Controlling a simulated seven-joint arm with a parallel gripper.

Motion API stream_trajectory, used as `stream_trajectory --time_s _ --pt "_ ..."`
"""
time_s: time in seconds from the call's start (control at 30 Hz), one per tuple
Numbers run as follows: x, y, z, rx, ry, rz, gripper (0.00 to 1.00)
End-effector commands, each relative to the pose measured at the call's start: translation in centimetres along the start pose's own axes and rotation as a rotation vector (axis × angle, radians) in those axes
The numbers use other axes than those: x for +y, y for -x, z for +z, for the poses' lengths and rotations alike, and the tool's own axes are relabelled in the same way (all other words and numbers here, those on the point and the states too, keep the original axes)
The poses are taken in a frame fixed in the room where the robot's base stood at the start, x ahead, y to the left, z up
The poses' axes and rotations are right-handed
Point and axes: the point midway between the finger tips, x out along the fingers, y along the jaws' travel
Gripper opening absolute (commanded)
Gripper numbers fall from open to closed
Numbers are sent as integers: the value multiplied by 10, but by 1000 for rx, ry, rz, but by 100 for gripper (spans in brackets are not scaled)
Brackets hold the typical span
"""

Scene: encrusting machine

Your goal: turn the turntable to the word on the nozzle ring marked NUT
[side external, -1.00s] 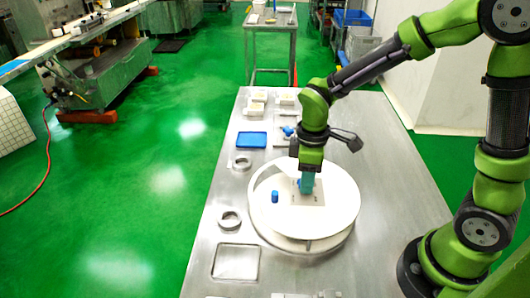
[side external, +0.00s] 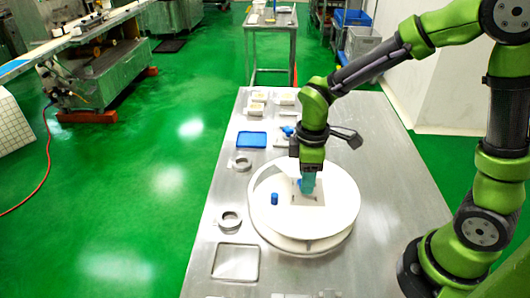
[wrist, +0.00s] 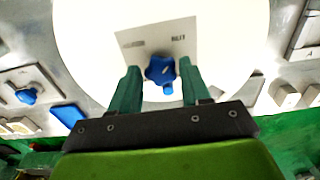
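The white round turntable (side external: 335,215) sits on the steel table, with a pale square card (wrist: 192,30) on it that bears small printed words too blurred to read. A blue star-shaped knob (wrist: 160,70) sits at the card's edge in the wrist view. A small blue cylinder (side external: 274,198) stands on the left of the turntable. My gripper (side external: 308,190) points down over the turntable. In the wrist view its teal fingers (wrist: 160,85) are apart, one on each side of the blue knob, with gaps showing. I cannot make out the word NUT.
Two metal rings (side external: 230,220) (side external: 242,163) lie left of the turntable. Small boxes (side external: 257,97) stand at the far end. The table's right side is clear.

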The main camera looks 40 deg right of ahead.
Motion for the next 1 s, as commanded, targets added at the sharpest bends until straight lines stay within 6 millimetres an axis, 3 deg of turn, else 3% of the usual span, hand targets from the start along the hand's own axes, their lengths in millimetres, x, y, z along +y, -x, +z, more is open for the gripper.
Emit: stream_trajectory --time_s 0.1,0.47,0.67,1.0 --pt "0 -1 0 -2 0 -1 64" --pt "0 4 0 -2 0 -1 64" --pt "0 38 0 2 0 3 64" --pt "0 121 0 2 0 2 64"
